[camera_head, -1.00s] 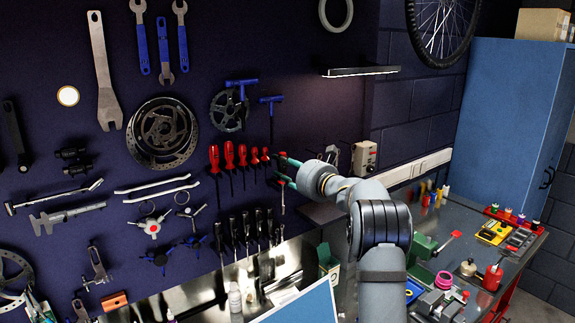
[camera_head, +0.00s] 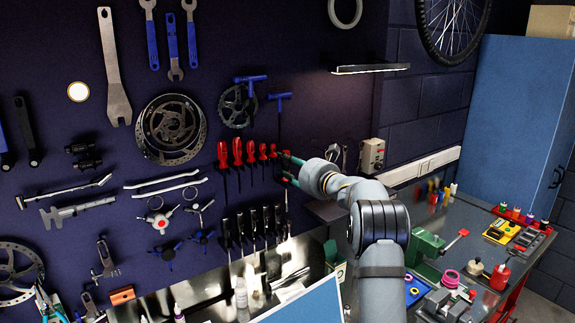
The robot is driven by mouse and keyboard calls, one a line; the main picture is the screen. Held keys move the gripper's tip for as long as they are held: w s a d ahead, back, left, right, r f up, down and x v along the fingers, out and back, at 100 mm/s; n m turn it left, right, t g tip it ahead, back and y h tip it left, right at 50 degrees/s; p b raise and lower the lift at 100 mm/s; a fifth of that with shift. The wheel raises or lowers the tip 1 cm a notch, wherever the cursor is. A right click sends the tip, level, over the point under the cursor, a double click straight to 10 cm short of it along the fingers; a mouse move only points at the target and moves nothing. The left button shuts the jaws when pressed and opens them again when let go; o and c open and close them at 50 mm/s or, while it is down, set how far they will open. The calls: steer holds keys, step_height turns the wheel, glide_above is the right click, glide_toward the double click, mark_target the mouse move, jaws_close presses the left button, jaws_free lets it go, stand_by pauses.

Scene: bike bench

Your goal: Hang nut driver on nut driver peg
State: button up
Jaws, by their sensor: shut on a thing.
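My gripper (camera_head: 290,170) is at the right end of the row of red-handled drivers (camera_head: 238,152) on the dark pegboard. It is shut on the nut driver (camera_head: 287,205), whose thin shaft hangs down below the fingers. The handle is mostly hidden by the fingers, and the peg at that spot cannot be made out. I cannot tell whether the nut driver touches a peg.
Black-handled drivers (camera_head: 253,221) hang below the red ones. A blue T-handle tool (camera_head: 280,97) hangs just above my gripper. A lit shelf (camera_head: 370,69) juts out at the upper right. The workbench (camera_head: 465,250) at the right holds several tools.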

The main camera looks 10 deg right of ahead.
steer(key=o, duration=1.3)
steer(key=shift+s+d, duration=0.1)
steer(key=shift+s, duration=0.05)
steer(key=v, duration=1.1)
steer(key=shift+s+d+r, duration=0.1)
steer(key=shift+s+d, duration=0.05)
steer(key=shift+s, duration=0.2)
